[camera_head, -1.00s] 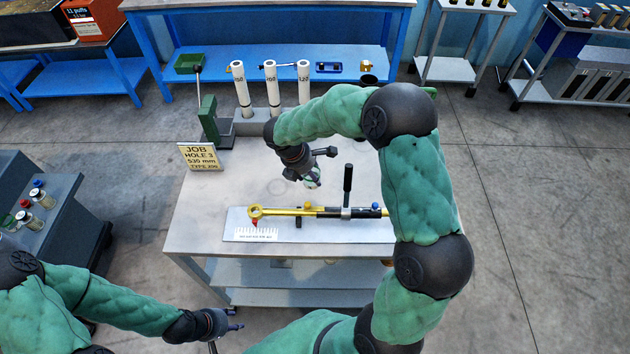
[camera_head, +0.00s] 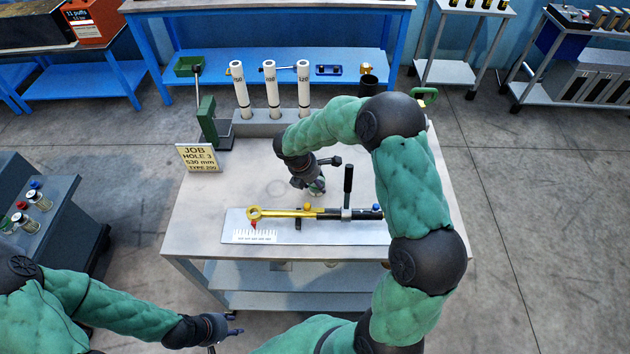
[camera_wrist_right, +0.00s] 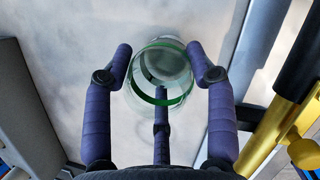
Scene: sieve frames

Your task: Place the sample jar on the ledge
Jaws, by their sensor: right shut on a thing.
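The sample jar (camera_wrist_right: 162,75) is clear glass with a green band. In the right wrist view it sits between the fingers of my right gripper (camera_wrist_right: 164,72), which is shut on it. In the head view the jar (camera_head: 317,187) shows small below my right gripper (camera_head: 313,183), over or on the bench top (camera_head: 210,215); I cannot tell whether it touches. My left gripper (camera_head: 232,324) is low, off the bench's front edge, with no jar visible at it; its finger opening is unclear. I cannot tell which surface is the ledge.
A grey block (camera_head: 262,122) with white tubes stands behind, a job sign (camera_head: 199,157) at left. A dark cart (camera_head: 70,215) at far left holds several small jars. Bench left of the jar is clear.

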